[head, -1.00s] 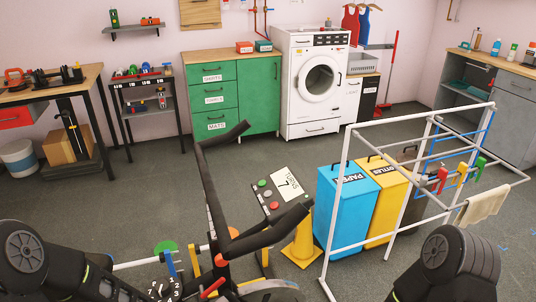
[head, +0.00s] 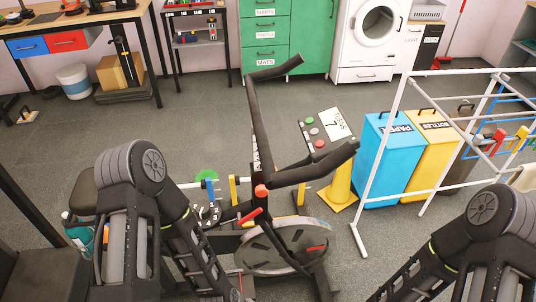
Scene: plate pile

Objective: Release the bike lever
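An exercise bike (head: 292,176) stands in the middle of the head view, with long black handlebars. A red lever (head: 251,216) sticks out on its left side, tilted up to the right. A red knob (head: 262,190) sits above it on the frame, and another red piece (head: 317,248) lies low by the grey flywheel (head: 270,250). I cannot tell for certain which one is the bike lever. My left arm stands left of the bike and my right arm is at the lower right. Both arms run out of the bottom of the picture, and neither gripper's fingers show.
A panel with coloured buttons (head: 323,130) and a yellow cone (head: 341,185) stand right of the bike. Behind are a blue bin (head: 385,160), a yellow bin (head: 432,160) and a white drying rack (head: 361,240). Open grey floor lies behind the bike.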

